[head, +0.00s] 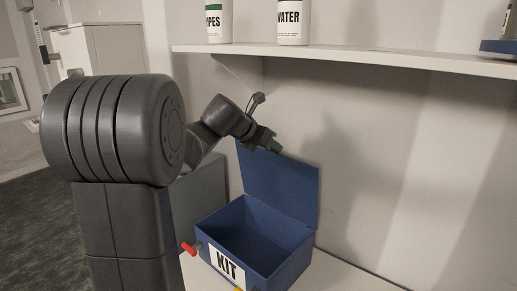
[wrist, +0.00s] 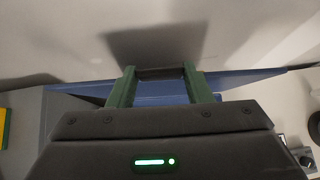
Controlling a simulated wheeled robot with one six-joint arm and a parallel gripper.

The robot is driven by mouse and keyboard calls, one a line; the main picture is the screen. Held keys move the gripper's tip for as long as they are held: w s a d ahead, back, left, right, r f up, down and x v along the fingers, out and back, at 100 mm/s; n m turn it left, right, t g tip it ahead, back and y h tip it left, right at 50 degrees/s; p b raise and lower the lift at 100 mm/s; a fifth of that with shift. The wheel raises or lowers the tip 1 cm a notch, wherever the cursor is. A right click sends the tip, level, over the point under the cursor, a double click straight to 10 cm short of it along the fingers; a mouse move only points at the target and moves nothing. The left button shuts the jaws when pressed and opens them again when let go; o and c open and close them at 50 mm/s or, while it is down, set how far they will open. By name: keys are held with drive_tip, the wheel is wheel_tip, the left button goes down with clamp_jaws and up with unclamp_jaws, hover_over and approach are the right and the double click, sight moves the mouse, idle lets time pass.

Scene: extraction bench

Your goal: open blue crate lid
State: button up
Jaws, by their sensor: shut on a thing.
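The blue crate (head: 292,262) stands on the bench with a white KIT label on its front. Its lid (head: 285,187) stands upright at the back, and the crate's inside shows empty. My gripper (head: 276,146) is at the lid's top edge. In the wrist view its green fingers (wrist: 160,75) are apart with a dark bar (wrist: 160,73) spanning between their tips. The blue lid (wrist: 240,78) shows behind and beside the fingers. The gripper is shut on the lid, probably at this bar; the exact contact is hard to see.
A red-tipped item (head: 188,248) is at the crate's left front. A grey box (head: 200,188) stands behind left. The wall is close behind the lid.

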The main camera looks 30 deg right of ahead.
drive_tip(key=shift+g+y, duration=0.3)
drive_tip(key=shift+y, duration=0.5)
drive_tip(key=shift+w+d+r, duration=0.1)
drive_tip(key=shift+w+d, duration=0.15)
drive_tip(key=shift+d, duration=0.75)
drive_tip(key=shift+w+d+r, duration=0.1)
drive_tip(key=shift+w+d, duration=0.15)
drive_tip(key=shift+d, duration=0.7)
drive_tip(key=o, duration=1.4)
drive_tip(key=shift+f, duration=0.1)
drive_tip(key=b+v, duration=0.2)
drive_tip(key=v, duration=1)
